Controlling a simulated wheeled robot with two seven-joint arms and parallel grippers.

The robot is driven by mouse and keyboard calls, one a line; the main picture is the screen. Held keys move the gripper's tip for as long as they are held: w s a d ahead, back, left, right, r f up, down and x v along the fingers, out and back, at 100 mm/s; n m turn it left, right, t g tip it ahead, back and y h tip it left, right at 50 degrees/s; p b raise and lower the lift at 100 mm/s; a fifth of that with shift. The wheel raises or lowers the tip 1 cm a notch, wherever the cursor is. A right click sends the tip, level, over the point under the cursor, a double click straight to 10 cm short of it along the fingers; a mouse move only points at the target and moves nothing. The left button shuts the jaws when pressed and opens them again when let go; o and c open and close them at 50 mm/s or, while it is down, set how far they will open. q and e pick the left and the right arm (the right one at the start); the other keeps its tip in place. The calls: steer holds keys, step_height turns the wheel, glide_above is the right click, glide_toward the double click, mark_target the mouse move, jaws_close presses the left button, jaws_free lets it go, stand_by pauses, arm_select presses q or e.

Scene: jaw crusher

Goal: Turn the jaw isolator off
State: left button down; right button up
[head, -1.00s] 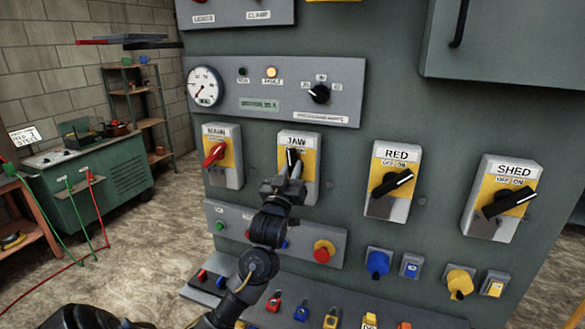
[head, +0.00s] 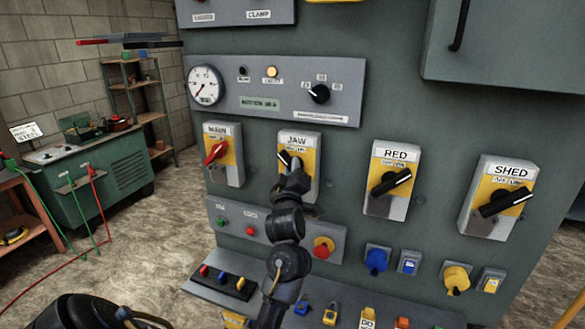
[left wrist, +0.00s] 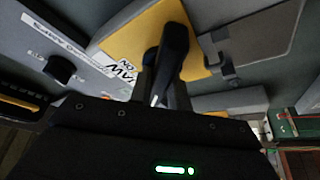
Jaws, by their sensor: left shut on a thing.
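The jaw isolator (head: 311,143) is a grey box with a yellow plate and the label JAW, on the green cabinet face. Its black handle (head: 285,157) tilts to the upper left in the head view. My left gripper (head: 293,172) is at the handle and covers its lower part. In the left wrist view the black handle (left wrist: 175,45) stands between the fingers of my left gripper (left wrist: 165,85), which is shut on it. The OFF and ON marks are mostly hidden. My right gripper is not in view.
The main isolator (head: 222,165) with a red handle is close on the left. The red isolator (head: 390,180) and shed isolator (head: 499,197) are to the right. A red emergency button (head: 323,247) sits below.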

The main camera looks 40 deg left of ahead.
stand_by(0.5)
arm_select(q)
steer(key=c, duration=1.3)
jaws_free()
steer(key=b+v, duration=0.3)
steer(key=v, duration=0.8)
steer(key=shift+w+a, duration=0.1)
